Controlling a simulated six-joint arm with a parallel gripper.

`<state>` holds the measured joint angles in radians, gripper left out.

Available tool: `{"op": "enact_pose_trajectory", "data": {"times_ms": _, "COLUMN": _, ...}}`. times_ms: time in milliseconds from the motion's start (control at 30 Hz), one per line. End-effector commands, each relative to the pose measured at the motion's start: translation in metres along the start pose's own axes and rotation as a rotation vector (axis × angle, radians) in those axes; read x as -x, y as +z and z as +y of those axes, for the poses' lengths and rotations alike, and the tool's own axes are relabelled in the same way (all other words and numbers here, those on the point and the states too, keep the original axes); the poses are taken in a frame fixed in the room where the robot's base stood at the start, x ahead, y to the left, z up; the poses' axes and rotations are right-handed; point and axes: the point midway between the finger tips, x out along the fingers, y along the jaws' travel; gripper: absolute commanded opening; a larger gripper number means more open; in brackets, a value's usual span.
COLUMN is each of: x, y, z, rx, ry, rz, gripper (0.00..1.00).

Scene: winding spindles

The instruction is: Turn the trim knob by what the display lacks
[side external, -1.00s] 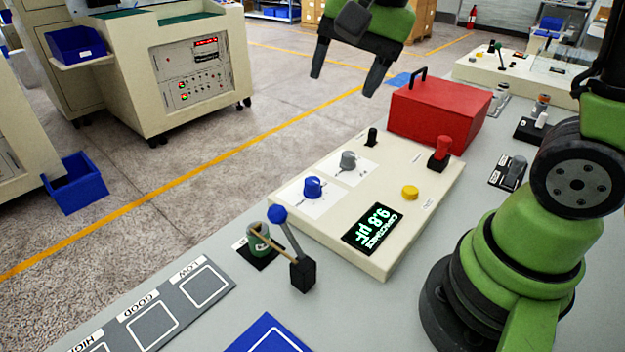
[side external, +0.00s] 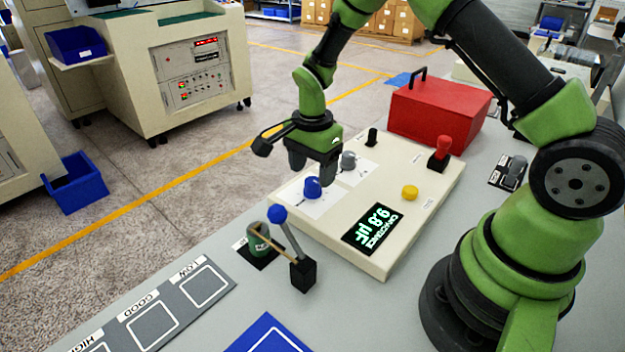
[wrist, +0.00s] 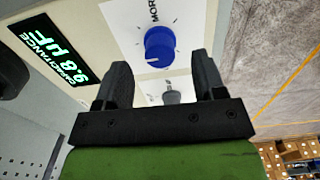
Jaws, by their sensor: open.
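A cream panel (side external: 380,250) carries a lit display (side external: 372,230) reading "CAPACITANCE 9.8 µF". A blue knob (side external: 312,188) and a grey knob (side external: 348,161) stand on white plates on it; I cannot read which is labelled trim. My gripper (side external: 313,175) is open and empty, pointing down close above the blue knob. The grey knob (wrist: 172,96) shows between the fingers (wrist: 162,70), partly hidden by the gripper body.
A red box (side external: 435,115) stands behind the panel. The panel also has a red-topped switch (side external: 441,150), a yellow button (side external: 410,192) and a small black knob (side external: 372,136). A blue-balled lever (side external: 290,235) and a green can (side external: 260,238) stand at its front left.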

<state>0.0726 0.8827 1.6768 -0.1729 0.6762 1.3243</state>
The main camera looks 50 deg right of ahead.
Motion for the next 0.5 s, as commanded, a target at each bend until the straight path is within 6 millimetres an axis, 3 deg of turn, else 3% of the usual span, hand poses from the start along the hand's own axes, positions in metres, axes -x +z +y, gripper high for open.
{"op": "enact_pose_trajectory", "data": {"times_ms": 200, "x": -0.027, "y": 0.000, "z": 0.000, "rx": 0.001, "ry": 0.001, "rz": 0.000, "gripper": 0.64}}
{"op": "enact_pose_trajectory", "data": {"times_ms": 500, "x": -0.032, "y": 0.000, "z": 0.000, "rx": 0.001, "ry": -0.001, "rz": -0.001, "gripper": 0.64}}
